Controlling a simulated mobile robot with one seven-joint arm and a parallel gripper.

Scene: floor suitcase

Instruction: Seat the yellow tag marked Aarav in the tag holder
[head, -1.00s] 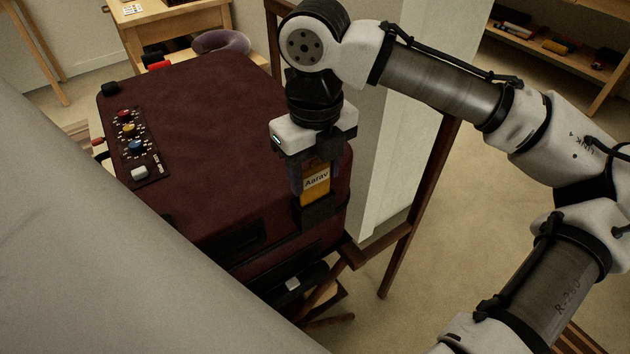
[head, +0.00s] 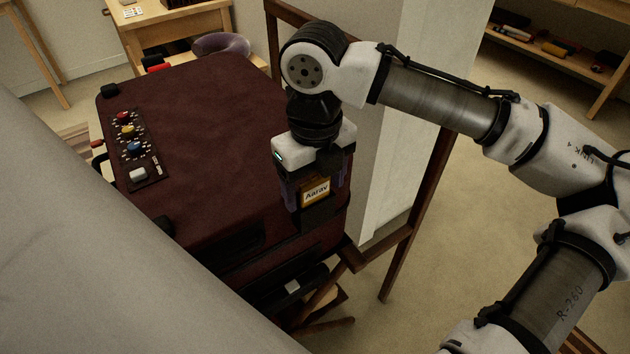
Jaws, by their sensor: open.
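The yellow tag (head: 316,193), with a white label reading Aarav, stands upright at the near right corner of the maroon suitcase (head: 205,125). Its lower part is hidden in the black tag holder (head: 317,216) on the suitcase's edge. I cannot tell how deep it sits. My gripper (head: 316,197) points down over the tag and is open. Its fingers are to the left and right of the tag, with a gap that looks clear on the left. The top of the tag is partly hidden under the gripper body.
A dark panel with coloured knobs (head: 134,147) lies on the suitcase's left side. A dark wooden frame (head: 420,200) and a pale upright panel (head: 392,130) stand close right of my gripper. A grey surface (head: 90,250) fills the lower left. The suitcase's middle is clear.

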